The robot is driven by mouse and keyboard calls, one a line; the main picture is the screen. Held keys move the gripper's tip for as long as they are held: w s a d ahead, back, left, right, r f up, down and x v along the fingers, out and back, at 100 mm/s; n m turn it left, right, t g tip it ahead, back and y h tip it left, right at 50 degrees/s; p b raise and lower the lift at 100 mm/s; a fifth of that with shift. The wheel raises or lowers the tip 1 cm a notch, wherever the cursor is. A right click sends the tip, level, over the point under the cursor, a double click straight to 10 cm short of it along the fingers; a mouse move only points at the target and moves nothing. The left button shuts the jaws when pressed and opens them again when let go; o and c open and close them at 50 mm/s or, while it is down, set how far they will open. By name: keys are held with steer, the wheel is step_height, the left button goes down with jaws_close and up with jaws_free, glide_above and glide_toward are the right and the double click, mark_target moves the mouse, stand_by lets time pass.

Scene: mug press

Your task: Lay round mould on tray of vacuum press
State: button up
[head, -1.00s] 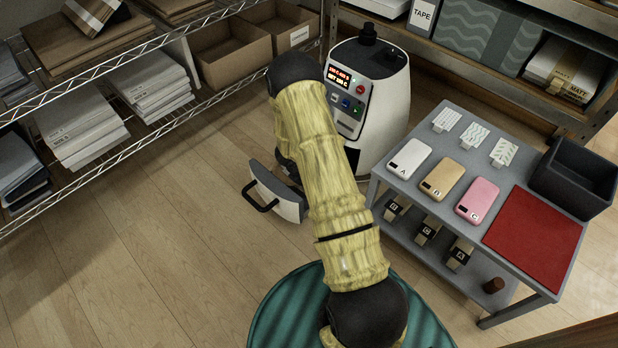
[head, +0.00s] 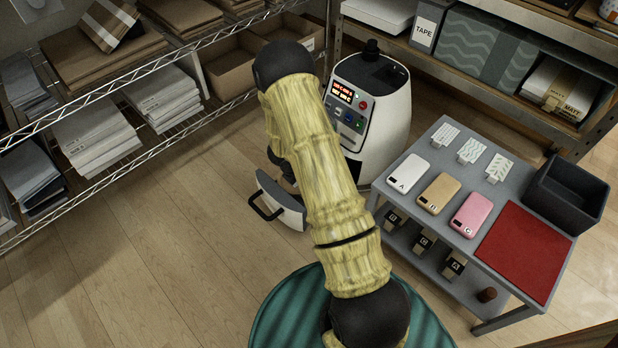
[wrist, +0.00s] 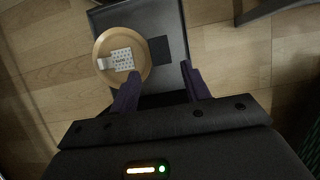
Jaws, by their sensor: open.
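The vacuum press (head: 385,105) is a rounded white and black machine with a lit panel, behind my arm in the head view. Its tray is pulled out low at the front, with a white front and black handle (head: 280,205); my arm hides much of it. In the wrist view the dark tray (wrist: 135,18) lies below my gripper (wrist: 160,69). The round mould (wrist: 108,41), a tan disc with a pale dotted label, is over the tray's left side and appears to reach past its edge. My gripper is open; its left fingertip overlaps the disc's lower right rim. Contact is unclear.
A grey cart (head: 420,222) at right holds phone cases, tags, a red mat (head: 525,250) and a dark bin (head: 567,193). Wire shelving (head: 110,85) stands at left, more shelves at the back right. Floor between shelving and press is clear.

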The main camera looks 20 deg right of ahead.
steer(key=shift+p+v, duration=0.3)
steer(key=shift+v, duration=0.9)
steer(key=shift+r, duration=0.1)
steer(key=s+a+r+m+y, duration=0.1)
steer(key=s+a+r+m, duration=0.2)
steer(key=s+r+m, duration=0.3)
steer(key=s+a+r+m+y, duration=0.1)
steer(key=s+a+r+m, duration=0.2)
steer(key=s+r+m, duration=0.3)
steer(key=s+a+r+m+t+y, duration=0.1)
steer(key=s+a+r+m+y, duration=0.1)
steer(key=s+r+m, duration=0.4)
step_height(320, 180, up, 7)
steer(key=a+m, duration=0.1)
steer(key=m, duration=0.3)
steer(key=shift+a, duration=0.35)
steer(key=shift+w+r, duration=0.1)
